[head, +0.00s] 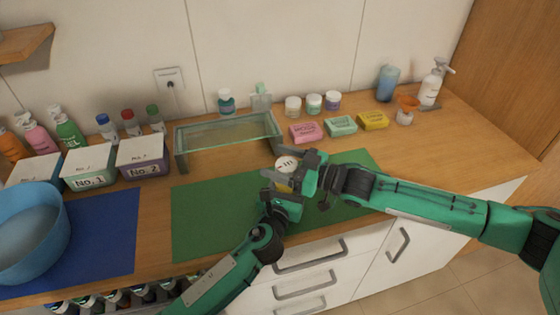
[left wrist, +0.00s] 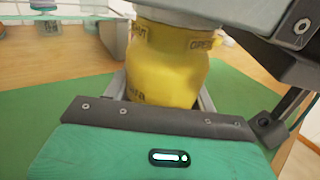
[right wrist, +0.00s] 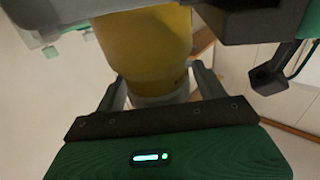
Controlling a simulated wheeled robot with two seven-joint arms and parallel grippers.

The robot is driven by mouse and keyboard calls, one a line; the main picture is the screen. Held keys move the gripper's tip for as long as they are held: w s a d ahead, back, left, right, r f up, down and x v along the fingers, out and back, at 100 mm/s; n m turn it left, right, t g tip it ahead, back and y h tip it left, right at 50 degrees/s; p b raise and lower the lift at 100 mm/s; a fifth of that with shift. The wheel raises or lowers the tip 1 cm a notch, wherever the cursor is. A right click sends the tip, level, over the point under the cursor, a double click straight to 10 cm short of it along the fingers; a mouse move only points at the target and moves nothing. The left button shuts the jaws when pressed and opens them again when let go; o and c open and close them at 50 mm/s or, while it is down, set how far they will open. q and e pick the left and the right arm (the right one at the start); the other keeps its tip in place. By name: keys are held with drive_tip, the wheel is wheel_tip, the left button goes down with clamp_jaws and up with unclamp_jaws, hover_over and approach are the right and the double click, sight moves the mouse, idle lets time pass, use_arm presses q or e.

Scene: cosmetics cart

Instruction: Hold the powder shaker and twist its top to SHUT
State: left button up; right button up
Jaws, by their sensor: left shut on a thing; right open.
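The powder shaker has a yellow body (left wrist: 165,65) with dark lettering, including "OPEN" near its upper edge. In the head view only its pale round top (head: 287,163) and a bit of yellow show between my grippers. My left gripper (head: 281,186) is shut on the yellow body, above the green mat. My right gripper (head: 300,171) is open at the shaker's top. In the right wrist view its fingers stand on both sides of the white top (right wrist: 163,98), below the yellow body in that picture. I cannot tell whether the fingers touch the top.
The green mat (head: 210,215) lies under my grippers. A glass tray (head: 228,135) stands behind it, with pink (head: 304,132), mint and yellow boxes to the right. Numbered bins (head: 142,157), a blue mat (head: 105,235) and a blue bowl (head: 30,235) are at left.

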drive_tip(key=shift+c, duration=0.2)
drive_tip(key=c, duration=0.9)
drive_tip(key=shift+a, duration=0.1)
drive_tip(key=shift+c, duration=0.2)
drive_tip(key=shift+s+a+m+t, duration=0.1)
drive_tip(key=shift+a+m+t, duration=0.1)
drive_tip(key=shift+m+t, duration=0.15)
use_arm(q)
drive_tip(key=shift+d, duration=0.1)
use_arm(e)
drive_tip(key=shift+r+m+t+h, duration=0.1)
drive_tip(key=shift+m+t+h, duration=0.65)
drive_tip(key=shift+t, duration=0.8)
drive_tip(key=shift+w+d+m+t+h, duration=0.2)
drive_tip(key=shift+d+m+t+h, duration=0.1)
drive_tip(key=shift+m+h, duration=0.1)
